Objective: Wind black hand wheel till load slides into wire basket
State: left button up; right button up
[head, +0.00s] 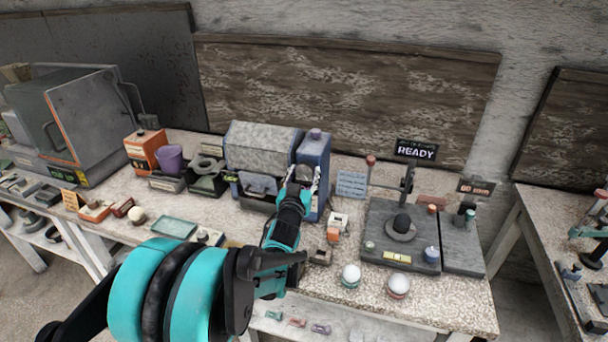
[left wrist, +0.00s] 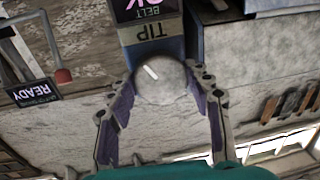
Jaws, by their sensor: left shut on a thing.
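My left gripper (head: 304,180) reaches to the front of a blue upright box (head: 316,155) on the bench. In the left wrist view, the left gripper (left wrist: 165,90) is shut on a pale grey round thing (left wrist: 160,84) with a short white mark. This round thing sits in front of a panel lettered TIP; I cannot tell if it is a knob or a loose ball. In the head view the gripper mostly hides it. I cannot clearly make out a black hand wheel or a wire basket. My right gripper is not in view.
A grey stand (head: 388,246) with a black dome (head: 402,222) and a READY sign (head: 416,151) stand to the right. Two pale balls, one of them (head: 351,274), sit near the bench's front edge. A purple cup (head: 169,158) and a teal tray (head: 174,227) are left.

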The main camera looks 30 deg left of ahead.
pick_arm(q)
jog(key=m, duration=0.4)
jog(key=shift+c, duration=0.2)
jog(key=o, duration=1.2)
jog(key=shift+c, duration=0.2)
jog(key=v, duration=0.8)
jog(key=shift+f, duration=0.2)
